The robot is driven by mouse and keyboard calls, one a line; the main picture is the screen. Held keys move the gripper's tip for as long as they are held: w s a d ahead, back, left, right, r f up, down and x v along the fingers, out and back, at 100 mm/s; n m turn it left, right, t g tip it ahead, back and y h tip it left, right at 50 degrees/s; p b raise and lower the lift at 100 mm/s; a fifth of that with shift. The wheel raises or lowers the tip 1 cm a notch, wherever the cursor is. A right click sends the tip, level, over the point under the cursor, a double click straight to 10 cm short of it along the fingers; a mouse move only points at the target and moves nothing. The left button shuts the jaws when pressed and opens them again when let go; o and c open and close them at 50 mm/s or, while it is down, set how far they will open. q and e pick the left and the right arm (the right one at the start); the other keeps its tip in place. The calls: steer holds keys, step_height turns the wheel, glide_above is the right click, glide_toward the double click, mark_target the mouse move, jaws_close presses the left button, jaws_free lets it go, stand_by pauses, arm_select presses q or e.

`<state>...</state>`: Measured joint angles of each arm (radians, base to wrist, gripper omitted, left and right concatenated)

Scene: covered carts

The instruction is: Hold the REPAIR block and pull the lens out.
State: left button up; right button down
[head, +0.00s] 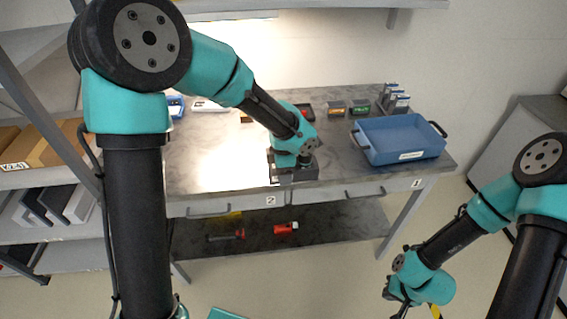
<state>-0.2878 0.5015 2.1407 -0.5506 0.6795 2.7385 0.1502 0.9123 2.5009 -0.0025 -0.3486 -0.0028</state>
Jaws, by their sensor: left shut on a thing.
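My left arm reaches over the table from the left. Its gripper (292,163) is low at the table's front edge, shut on a dark block (299,176). The arm covers much of the block, and I cannot read a REPAIR label on it. I cannot make out the lens. My right gripper (404,297) hangs low in front of the table at the right, well away from the block. Its fingers are too small and partly hidden to tell open from shut.
A blue tray (413,154) with dark handles stands on the table's right side. Behind are a yellow-marked block (336,108), a green-marked block (360,107) and a rack of grey items (396,99). Red items (285,229) lie on the lower shelf. Shelving stands at left.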

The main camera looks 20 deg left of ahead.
arm_select(q)
steer(key=shift+f, duration=0.15)
stand_by(0.5)
steer(key=shift+f, duration=2.35)
steer(key=shift+f, duration=0.15)
step_height(320, 180, up, 6)
steer(key=shift+s+a+f, duration=0.1)
steer(key=shift+a+f, duration=0.05)
steer(key=shift+f, duration=0.05)
steer(key=w+a, duration=0.1)
steer(key=w, duration=0.4)
steer(key=w+a+f, duration=0.1)
steer(key=w+a, duration=0.1)
steer(key=w, duration=0.3)
steer(key=w+a, duration=0.2)
steer(key=w, duration=0.3)
steer(key=shift+w+f, duration=0.15)
steer(key=shift+f, duration=0.1)
steer(key=shift+f, duration=1.75)
